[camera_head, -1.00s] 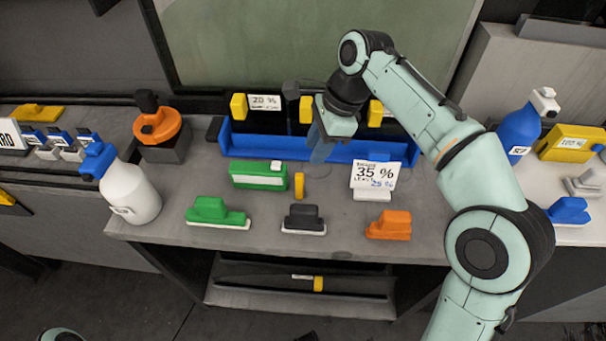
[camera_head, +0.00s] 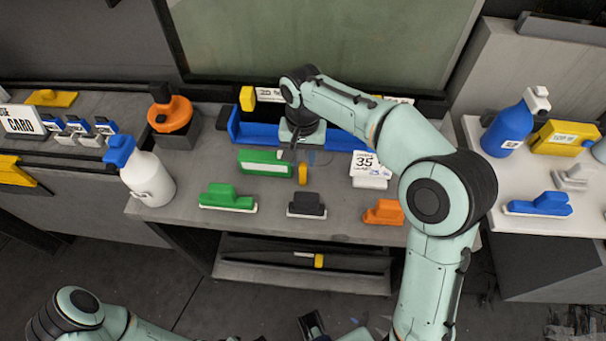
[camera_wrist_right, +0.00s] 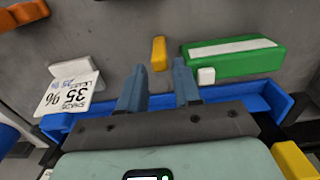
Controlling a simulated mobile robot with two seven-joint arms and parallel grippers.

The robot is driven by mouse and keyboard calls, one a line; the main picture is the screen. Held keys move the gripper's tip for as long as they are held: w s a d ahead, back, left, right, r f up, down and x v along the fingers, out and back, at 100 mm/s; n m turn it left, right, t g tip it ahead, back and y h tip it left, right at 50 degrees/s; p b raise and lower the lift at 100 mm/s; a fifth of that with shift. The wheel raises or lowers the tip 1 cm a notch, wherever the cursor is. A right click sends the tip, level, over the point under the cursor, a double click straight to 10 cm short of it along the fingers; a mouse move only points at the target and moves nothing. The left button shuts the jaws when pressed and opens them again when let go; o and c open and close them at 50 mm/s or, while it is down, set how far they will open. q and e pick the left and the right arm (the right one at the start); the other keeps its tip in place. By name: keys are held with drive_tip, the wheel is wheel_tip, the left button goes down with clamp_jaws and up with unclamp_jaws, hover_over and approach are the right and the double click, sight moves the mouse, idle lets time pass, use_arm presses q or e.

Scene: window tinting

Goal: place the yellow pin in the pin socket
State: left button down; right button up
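The yellow pin (camera_head: 302,174) is a small upright yellow piece on the grey bench, at the right end of the green block. It also shows in the right wrist view (camera_wrist_right: 159,53), just beyond the fingertips and between their lines. My right gripper (camera_head: 303,154) is behind the pin, over the blue tray's front edge. In the right wrist view its two blue-grey fingers (camera_wrist_right: 160,78) are apart with nothing between them. I cannot make out which part is the pin socket.
The green block (camera_head: 265,162) stands left of the pin, with a small white cube (camera_wrist_right: 206,76) by it. The "35" card (camera_head: 366,164) stands to the right. Green, black (camera_head: 307,204) and orange tools line the front. The blue tray (camera_head: 250,132) lies behind.

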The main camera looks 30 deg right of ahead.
sight(303, 164)
drive_tip(key=shift+f+b, duration=0.35)
drive_tip(key=shift+f, duration=2.7)
clamp_jaws()
